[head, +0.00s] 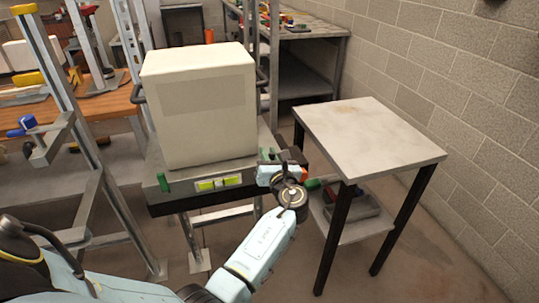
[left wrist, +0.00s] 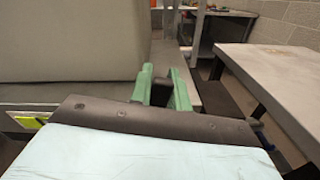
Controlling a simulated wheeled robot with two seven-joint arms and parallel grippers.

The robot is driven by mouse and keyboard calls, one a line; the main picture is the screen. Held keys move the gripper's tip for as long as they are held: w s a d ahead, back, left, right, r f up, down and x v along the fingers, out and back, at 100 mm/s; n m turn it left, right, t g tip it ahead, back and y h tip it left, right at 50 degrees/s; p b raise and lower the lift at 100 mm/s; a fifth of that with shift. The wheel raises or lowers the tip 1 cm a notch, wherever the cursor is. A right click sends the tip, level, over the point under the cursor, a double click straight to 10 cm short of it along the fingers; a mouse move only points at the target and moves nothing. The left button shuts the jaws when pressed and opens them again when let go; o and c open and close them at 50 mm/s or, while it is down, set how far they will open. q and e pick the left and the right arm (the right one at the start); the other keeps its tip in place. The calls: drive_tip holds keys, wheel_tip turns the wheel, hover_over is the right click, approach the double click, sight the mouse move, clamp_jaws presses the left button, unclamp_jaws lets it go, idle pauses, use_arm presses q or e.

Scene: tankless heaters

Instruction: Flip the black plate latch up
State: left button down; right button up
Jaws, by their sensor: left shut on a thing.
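The black plate latch (left wrist: 160,92) shows as a small dark piece between the green fingers of my left gripper (left wrist: 162,84) in the left wrist view. The fingers are shut on it. In the head view my left gripper (head: 284,165) is at the front right corner of the grey stand (head: 262,135), beside the big cream box. The latch is mostly hidden by the fingers and wrist there, so its exact tilt cannot be told. My right gripper is not in view.
A pale-topped table (head: 370,135) with black legs stands close on the right. A metal frame (head: 75,120) rises at the left.

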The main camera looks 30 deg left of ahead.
use_arm(q)
drive_tip(key=shift+s+a+r+n, duration=0.1)
drive_tip(key=shift+s+a+n, duration=0.1)
drive_tip(key=shift+n, duration=0.35)
drive_tip(key=shift+s+a+n, duration=0.1)
drive_tip(key=shift+s+n, duration=0.05)
drive_tip(key=shift+n, duration=0.7)
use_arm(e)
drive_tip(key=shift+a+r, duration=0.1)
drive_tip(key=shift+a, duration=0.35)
use_arm(q)
drive_tip(key=c, duration=1.3)
unclamp_jaws()
drive_tip(key=shift+s, duration=0.1)
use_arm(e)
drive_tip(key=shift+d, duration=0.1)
use_arm(q)
drive_tip(key=shift+s+d, duration=0.1)
drive_tip(key=p+v, duration=0.1)
drive_tip(key=v, duration=1.2)
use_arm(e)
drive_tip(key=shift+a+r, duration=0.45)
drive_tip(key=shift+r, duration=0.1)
